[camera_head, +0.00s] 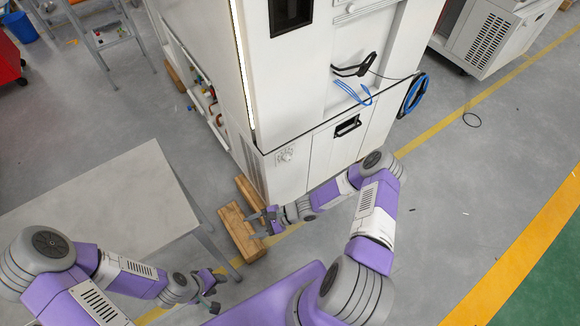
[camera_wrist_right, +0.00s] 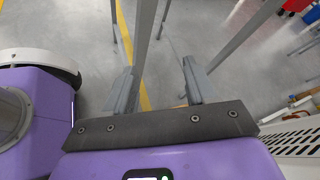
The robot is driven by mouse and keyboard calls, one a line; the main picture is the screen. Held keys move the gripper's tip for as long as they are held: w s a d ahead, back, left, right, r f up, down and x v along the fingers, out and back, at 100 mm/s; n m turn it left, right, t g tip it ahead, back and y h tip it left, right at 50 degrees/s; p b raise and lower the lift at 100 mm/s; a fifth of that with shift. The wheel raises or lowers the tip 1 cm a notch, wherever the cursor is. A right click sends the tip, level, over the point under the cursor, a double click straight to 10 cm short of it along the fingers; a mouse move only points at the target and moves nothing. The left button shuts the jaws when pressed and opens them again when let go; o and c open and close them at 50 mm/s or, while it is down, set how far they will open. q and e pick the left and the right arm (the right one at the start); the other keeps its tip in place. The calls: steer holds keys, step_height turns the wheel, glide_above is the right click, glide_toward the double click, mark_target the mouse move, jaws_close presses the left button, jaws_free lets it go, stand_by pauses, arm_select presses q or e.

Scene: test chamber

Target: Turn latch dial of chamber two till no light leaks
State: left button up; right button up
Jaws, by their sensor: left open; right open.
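A tall white chamber (camera_head: 285,90) stands at the centre of the head view. A bright vertical strip of light (camera_head: 243,65) runs down its left front edge. A small round dial-like fitting (camera_head: 286,155) sits on its lower front panel; its setting is too small to read. I cannot read a chamber number. My right gripper (camera_head: 258,222) is open and empty, below and left of the fitting and apart from it. In the right wrist view its two fingers (camera_wrist_right: 160,88) are spread with nothing between them. My left gripper (camera_head: 212,290) is open and empty beside the table's lower right corner.
A grey table (camera_head: 110,210) stands at left. Wooden beams (camera_head: 240,232) lie by the chamber's base, near my right gripper. A blue ring (camera_head: 412,95) is at the chamber's right. Another white cabinet (camera_head: 490,35) stands upper right. The floor at right is mostly clear.

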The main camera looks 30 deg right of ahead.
steer(key=w+d+f+m+t, duration=0.1)
steer(key=w+d+m+t, duration=0.3)
steer(key=w+d+t, duration=0.15)
steer(key=m+t+h+b, duration=0.3)
steer(key=m+t+h, duration=0.5)
steer(key=m+h, duration=0.2)
glide_toward(290, 160)
steer(key=w, duration=0.4)
steer(key=w+b, duration=0.1)
steer(key=w, duration=0.1)
steer(key=w+a, duration=0.1)
steer(key=w, duration=0.2)
steer(key=shift+f+b, duration=0.15)
steer(key=shift+b, duration=0.2)
steer(key=shift+a, duration=0.1)
